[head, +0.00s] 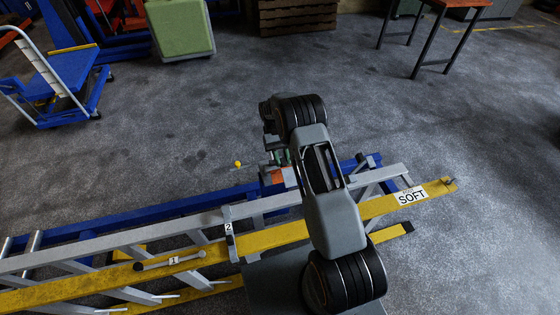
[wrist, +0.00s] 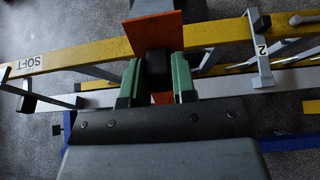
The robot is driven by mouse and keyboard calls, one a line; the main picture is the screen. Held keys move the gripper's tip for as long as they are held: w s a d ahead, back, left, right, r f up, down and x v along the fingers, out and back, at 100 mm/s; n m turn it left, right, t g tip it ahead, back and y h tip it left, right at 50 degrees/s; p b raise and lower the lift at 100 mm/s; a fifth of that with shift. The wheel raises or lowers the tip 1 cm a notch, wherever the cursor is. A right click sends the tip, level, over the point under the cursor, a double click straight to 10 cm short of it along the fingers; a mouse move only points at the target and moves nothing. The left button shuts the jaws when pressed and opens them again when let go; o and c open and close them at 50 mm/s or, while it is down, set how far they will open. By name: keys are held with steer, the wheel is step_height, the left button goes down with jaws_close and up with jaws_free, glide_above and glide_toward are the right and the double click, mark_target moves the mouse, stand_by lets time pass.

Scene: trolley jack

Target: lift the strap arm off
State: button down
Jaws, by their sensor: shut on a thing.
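My gripper (head: 282,158) is over the far side of the long rail frame in the head view, partly hidden by my arm. In the wrist view its green fingers (wrist: 157,85) are shut on a black block (wrist: 157,66). The block is in front of an upright orange plate (wrist: 155,38). The orange plate's lower link to the frame is hidden. A grey bracket marked 2 (head: 229,234) crosses the yellow rail (head: 273,236), left of my gripper. A grey bar marked 1 (head: 171,262) lies along that rail, further left. I cannot tell which piece is the strap arm.
A SOFT label (head: 411,196) is near the yellow rail's right end. A blue rail (head: 190,206) runs along the far side. A blue trolley (head: 62,75), a green box (head: 180,28) and a table (head: 450,4) stand behind. The floor between is clear.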

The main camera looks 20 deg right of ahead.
stand_by(0.3)
steer(key=c, duration=0.9)
jaws_free()
steer(key=shift+r, duration=0.25)
step_height(320, 180, up, 2)
steer(key=shift+w+r, duration=0.1)
steer(key=shift+r, duration=0.1)
steer(key=s+r, duration=0.2)
steer(key=r, duration=0.1)
steer(key=s+r, duration=0.3)
steer(key=shift+s+a+r+b, duration=0.1)
steer(key=shift+s+r+b, duration=0.05)
steer(key=shift+b, duration=0.15)
steer(key=s+r, duration=0.1)
steer(key=s, duration=0.2)
steer(key=s+r, duration=0.1)
steer(key=s, duration=0.2)
steer(key=s+r, duration=0.1)
steer(key=s, duration=0.2)
steer(key=shift+a+r+b, duration=0.15)
steer(key=shift+r+b, duration=0.2)
steer(key=shift+r, duration=0.05)
steer(key=shift+w, duration=0.1)
